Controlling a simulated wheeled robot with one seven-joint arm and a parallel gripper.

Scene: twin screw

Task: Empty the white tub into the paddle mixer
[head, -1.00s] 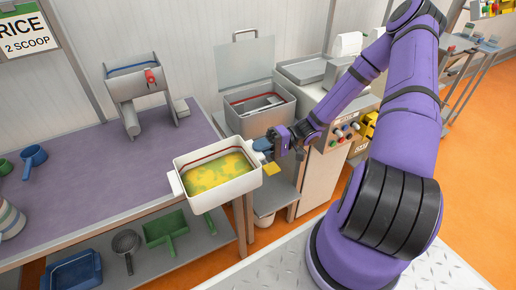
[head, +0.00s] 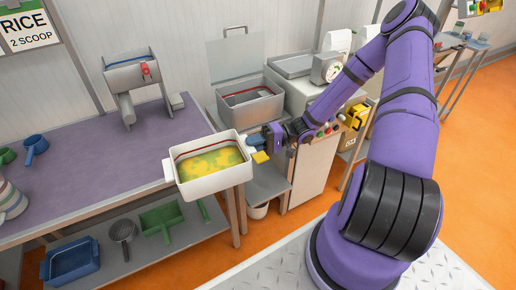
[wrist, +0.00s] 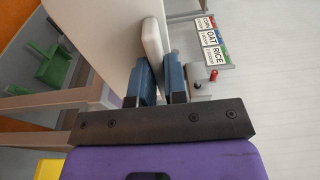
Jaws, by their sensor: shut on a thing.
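The white tub (head: 212,185) is held level in the air in front of the table's right end in the head view. It holds a yellow-green mass, with a red line round its inner wall. My gripper (head: 262,146) is shut on the tub's right-hand handle. In the wrist view my gripper (wrist: 158,82) has its two blue fingers on either side of the white handle (wrist: 152,42), with the tub's wall (wrist: 105,45) beside it. A steel box with a raised lid (head: 250,103), apparently the paddle mixer, stands behind and right of the tub. Its inside is only partly visible.
The purple-topped table (head: 90,165) carries a steel device with a red knob (head: 140,85) and blue and green scoops. A machine with a dial (head: 326,68) stands right of the box.

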